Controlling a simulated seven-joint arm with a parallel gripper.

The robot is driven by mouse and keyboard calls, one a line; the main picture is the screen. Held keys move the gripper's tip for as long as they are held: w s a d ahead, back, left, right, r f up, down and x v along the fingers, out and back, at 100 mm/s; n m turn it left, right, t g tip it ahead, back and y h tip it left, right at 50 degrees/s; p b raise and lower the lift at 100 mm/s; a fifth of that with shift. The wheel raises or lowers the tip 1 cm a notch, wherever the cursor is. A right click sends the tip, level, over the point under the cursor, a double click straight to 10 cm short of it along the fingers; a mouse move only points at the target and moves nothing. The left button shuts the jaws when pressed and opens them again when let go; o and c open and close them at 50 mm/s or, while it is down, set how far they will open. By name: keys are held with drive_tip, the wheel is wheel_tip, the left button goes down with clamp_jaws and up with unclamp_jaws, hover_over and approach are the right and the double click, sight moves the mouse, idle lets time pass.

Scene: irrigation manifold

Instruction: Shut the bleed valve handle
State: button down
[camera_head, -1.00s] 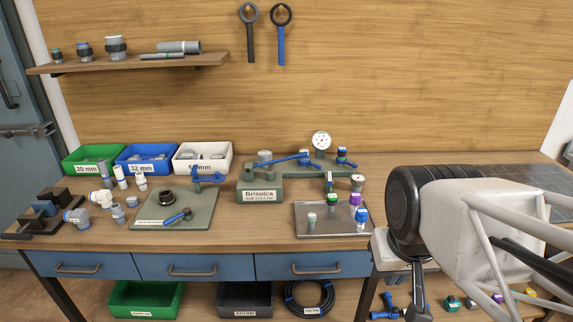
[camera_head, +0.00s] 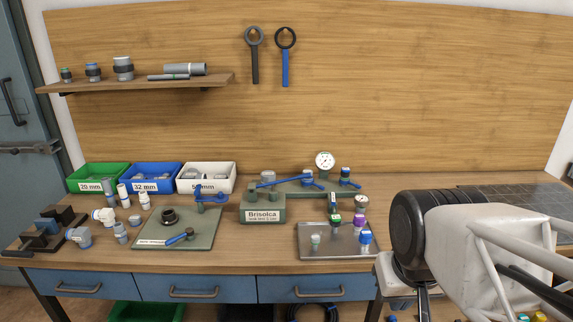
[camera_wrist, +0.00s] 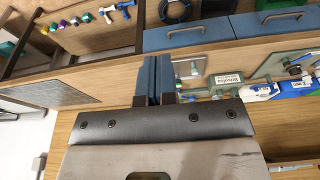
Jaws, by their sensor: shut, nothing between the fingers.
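In the head view a green manifold block labelled Brisolca (camera_head: 263,214) stands mid-bench. I cannot tell which one is the bleed valve handle. In the wrist view a blue-handled part (camera_wrist: 262,90) shows at the right, near the Brisolca label (camera_wrist: 225,78). My gripper (camera_wrist: 153,62) is shut and empty, its two fingers side by side, apart from the handles. In the head view my fingertips are hidden or cut off.
A metal tray (camera_head: 312,248) holding several fittings lies right of centre. A green plate (camera_head: 205,238) carries a black ring and a blue-handled tool. Green, blue and white bins (camera_head: 207,187) stand at the back left.

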drive_tip(key=c, duration=1.4)
unclamp_jaws()
drive_tip(key=shift+o, duration=1.2)
drive_tip(key=shift+w+r, duration=0.15)
drive_tip(key=shift+w, duration=0.15)
drive_tip(key=shift+o, duration=0.4)
drive_tip(key=shift+w+r, duration=0.15)
drive_tip(key=shift+w, duration=0.2)
drive_tip(key=w+r+g, duration=0.1)
drive_tip(key=w+r, duration=0.1)
drive_tip(key=w, duration=2.8)
drive_tip(key=shift+m+g, duration=0.6)
drive_tip(key=shift+g, duration=0.2)
drive_tip(key=w+f, duration=0.4)
drive_tip(key=w, duration=0.5)
drive_tip(key=w+f, duration=0.5)
drive_tip(key=w, duration=0.5)
drive_tip(key=w+d+f, duration=0.1)
drive_tip(key=w+f, duration=0.4)
drive_tip(key=w, duration=0.4)
drive_tip(key=shift+w, duration=0.2)
drive_tip(key=shift+w+f, duration=0.35)
drive_tip(key=shift+f, duration=0.05)
